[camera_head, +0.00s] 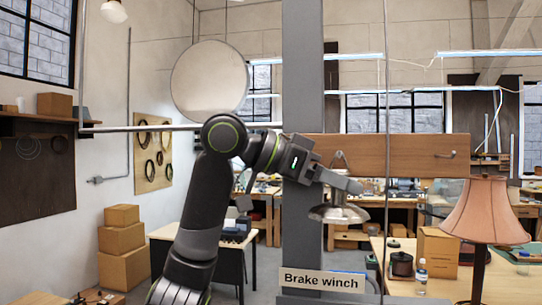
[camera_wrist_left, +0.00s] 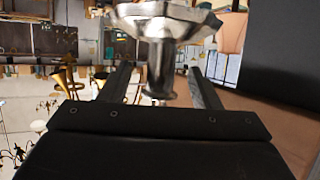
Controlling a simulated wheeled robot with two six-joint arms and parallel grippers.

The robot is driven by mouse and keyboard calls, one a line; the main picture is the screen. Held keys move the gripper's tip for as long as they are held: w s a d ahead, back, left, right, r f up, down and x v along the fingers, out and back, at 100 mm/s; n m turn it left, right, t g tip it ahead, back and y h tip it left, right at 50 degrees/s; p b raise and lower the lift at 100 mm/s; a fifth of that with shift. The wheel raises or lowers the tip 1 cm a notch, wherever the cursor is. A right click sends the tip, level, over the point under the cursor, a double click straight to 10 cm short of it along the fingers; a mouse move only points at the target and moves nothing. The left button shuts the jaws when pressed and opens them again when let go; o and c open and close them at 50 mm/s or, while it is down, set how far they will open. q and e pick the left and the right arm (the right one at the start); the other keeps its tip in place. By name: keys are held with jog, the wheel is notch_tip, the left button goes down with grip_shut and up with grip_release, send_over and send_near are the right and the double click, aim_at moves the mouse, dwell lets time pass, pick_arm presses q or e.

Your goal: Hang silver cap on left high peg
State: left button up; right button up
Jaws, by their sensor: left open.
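The silver cap (camera_head: 338,214) is a shiny flared metal piece below and behind my left gripper (camera_head: 345,182) in the head view. A narrow loop-like top (camera_head: 338,160) shows just above the fingers, against the wooden board (camera_head: 410,152). In the left wrist view the silver cap (camera_wrist_left: 165,22) has its narrow stem between the two spread fingers of my left gripper (camera_wrist_left: 160,85), with gaps on both sides. One peg (camera_head: 446,155) shows at the board's right end. The left peg is hidden, so I cannot tell whether the loop sits on it. My right gripper is out of view.
A grey post (camera_head: 302,90) stands behind the gripper, with a "Brake winch" sign (camera_head: 322,280) low on it. A thin vertical cable (camera_head: 387,100) runs just right of the fingers. A lamp with a pinkish shade (camera_head: 485,212) stands on a table at right.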

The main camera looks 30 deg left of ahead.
pick_arm(q)
jog(key=b+v, duration=0.5)
jog(key=v, duration=1.2)
jog(key=shift+b, duration=0.3)
jog(key=shift+d+f, duration=0.1)
jog(key=shift+s, duration=0.1)
dwell(0.6)
